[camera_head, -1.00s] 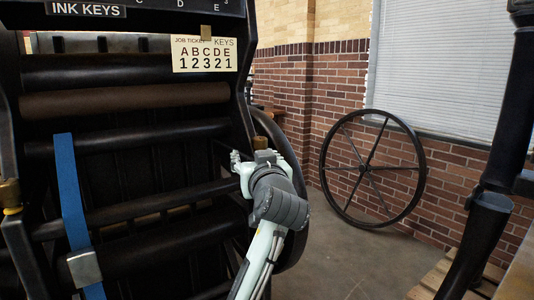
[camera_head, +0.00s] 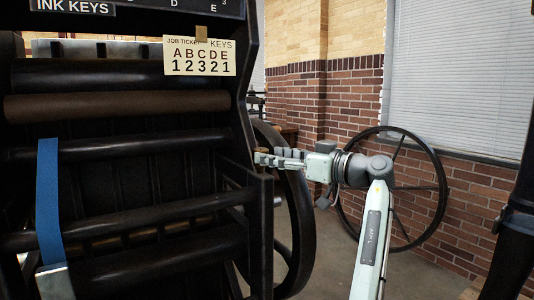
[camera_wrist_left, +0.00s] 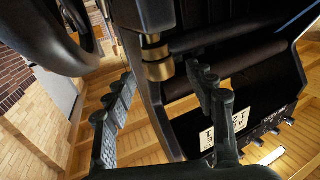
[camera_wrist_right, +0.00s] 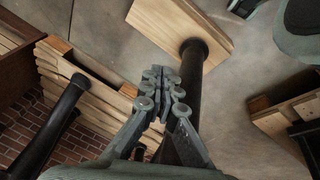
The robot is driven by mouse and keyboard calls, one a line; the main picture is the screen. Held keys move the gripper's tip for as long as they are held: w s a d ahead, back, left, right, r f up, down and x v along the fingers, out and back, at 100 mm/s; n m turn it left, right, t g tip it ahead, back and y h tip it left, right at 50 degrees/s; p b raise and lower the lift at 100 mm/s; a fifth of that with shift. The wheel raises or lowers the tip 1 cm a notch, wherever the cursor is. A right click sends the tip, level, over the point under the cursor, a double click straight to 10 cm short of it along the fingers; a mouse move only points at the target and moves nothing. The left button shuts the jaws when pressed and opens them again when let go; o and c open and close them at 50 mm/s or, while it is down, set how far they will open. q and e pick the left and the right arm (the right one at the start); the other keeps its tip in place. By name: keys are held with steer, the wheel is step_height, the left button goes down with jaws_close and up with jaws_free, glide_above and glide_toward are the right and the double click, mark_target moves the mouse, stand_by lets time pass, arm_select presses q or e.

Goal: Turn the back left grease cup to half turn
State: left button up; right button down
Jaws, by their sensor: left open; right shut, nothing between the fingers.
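A brass grease cup (camera_wrist_left: 160,70) with stepped rings shows in the left wrist view, on a dark upright of the press (camera_head: 90,260). My left gripper (camera_head: 268,158) is open and points left at the press's right side frame in the head view. In the left wrist view its spread fingers (camera_wrist_left: 162,76) are on either side of the cup's line; I cannot tell whether they touch it. In the head view the cup does not show clearly. My right gripper (camera_wrist_right: 161,86) is shut and empty, above the floor in the right wrist view.
The job ticket (camera_head: 200,55) hangs on the press, above dark rollers and a blue strap (camera_head: 48,200). A large spoked wheel (camera_head: 440,190) leans by the brick wall. Dark posts on wooden pallets (camera_wrist_right: 180,25) stand close to my right gripper.

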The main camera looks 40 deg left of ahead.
arm_select(q)
steer(key=a, duration=0.2)
steer(key=shift+s+a, duration=0.15)
steer(key=shift+a, duration=0.3)
arm_select(e)
steer(key=shift+f, duration=0.65)
steer(key=shift+w, duration=0.1)
arm_select(q)
steer(key=c, duration=1.2)
arm_select(e)
steer(key=shift+w+r, duration=0.1)
steer(key=shift+w, duration=0.05)
arm_select(q)
steer(key=shift+o, duration=0.2)
